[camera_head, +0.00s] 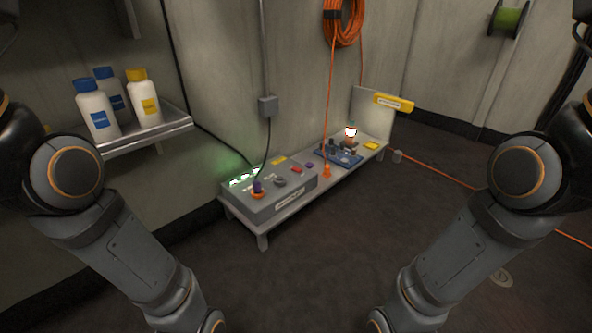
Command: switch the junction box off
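A long grey box (290,200) with a label on its front sits at the near end of a low bench. Its top carries a purple plug-like part with an orange base (258,190), a dark round knob (280,182), a red part (297,169) and green lit indicators (240,179). A small grey box (268,105) is fixed to the wall above, with a conduit from above and a dark cable running down to the long box. The labels are too small to read, so I cannot tell which is the junction box. My two arms reach down past the bottom edge; both grippers are out of view.
The low bench (262,233) also holds a blue board (338,155) with a glowing lamp (351,132) and a yellow block (371,146). White bottles (97,115) stand on a wall shelf (165,124) at left. An orange cable crosses the floor at right. Open floor lies before the bench.

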